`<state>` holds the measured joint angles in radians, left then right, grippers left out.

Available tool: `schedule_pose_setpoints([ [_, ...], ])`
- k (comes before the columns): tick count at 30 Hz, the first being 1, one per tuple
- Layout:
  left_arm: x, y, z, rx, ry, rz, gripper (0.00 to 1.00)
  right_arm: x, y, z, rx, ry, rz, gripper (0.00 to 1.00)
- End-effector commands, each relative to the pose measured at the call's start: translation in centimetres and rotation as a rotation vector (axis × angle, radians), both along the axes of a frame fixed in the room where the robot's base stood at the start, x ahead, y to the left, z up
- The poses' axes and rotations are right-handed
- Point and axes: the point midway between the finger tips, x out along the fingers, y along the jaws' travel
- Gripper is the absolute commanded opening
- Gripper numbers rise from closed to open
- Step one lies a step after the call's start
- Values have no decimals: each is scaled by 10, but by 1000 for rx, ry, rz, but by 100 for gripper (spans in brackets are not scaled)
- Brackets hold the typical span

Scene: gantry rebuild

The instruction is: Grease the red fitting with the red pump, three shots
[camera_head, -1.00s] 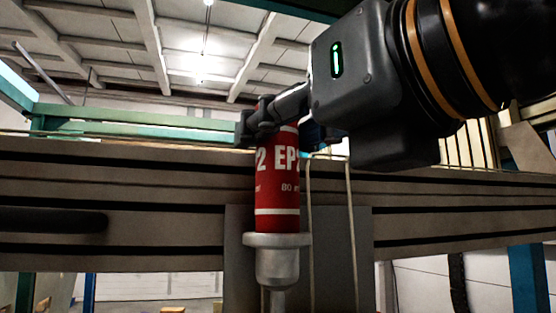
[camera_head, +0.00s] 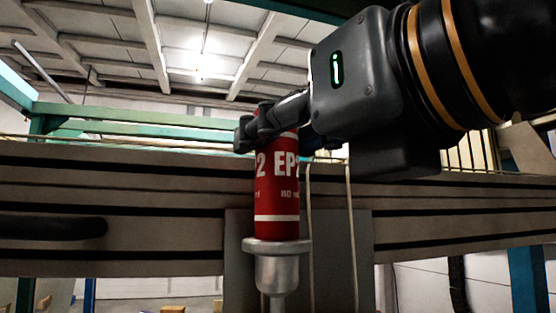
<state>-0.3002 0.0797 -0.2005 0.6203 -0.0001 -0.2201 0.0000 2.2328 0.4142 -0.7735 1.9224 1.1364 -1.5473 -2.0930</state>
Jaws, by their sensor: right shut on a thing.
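The red pump (camera_head: 277,200) stands upright in the middle of the view, a red cylinder with white lettering and a white band. Its lower end is a grey metal flange and cup (camera_head: 277,262) with a thin stem that runs out of the bottom of the picture. My right gripper (camera_head: 270,126) comes in from the upper right and is shut around the upper part of the pump. The red fitting is not visible, nor is the stem's lower tip. My left gripper is not in view.
A wide grooved beam (camera_head: 130,190) crosses behind the pump. A grey plate (camera_head: 340,245) and two pale thin rods or cords (camera_head: 350,215) are close behind it. A dark rounded bar (camera_head: 50,228) lies along the beam at left. Green rails (camera_head: 130,112) run farther back.

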Motion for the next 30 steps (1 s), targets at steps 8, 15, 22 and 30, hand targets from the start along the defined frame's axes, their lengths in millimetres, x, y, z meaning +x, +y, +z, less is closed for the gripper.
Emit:
schedule_pose_setpoints([
  [8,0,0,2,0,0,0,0,0,0,1,-1,2,0,0],
  [15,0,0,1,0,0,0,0,0,0,-1,-1,0,0,0],
  [22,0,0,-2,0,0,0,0,0,0,-6,-2,1,0,0],
  [30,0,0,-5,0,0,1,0,0,0,-12,-3,3,0,0],
])
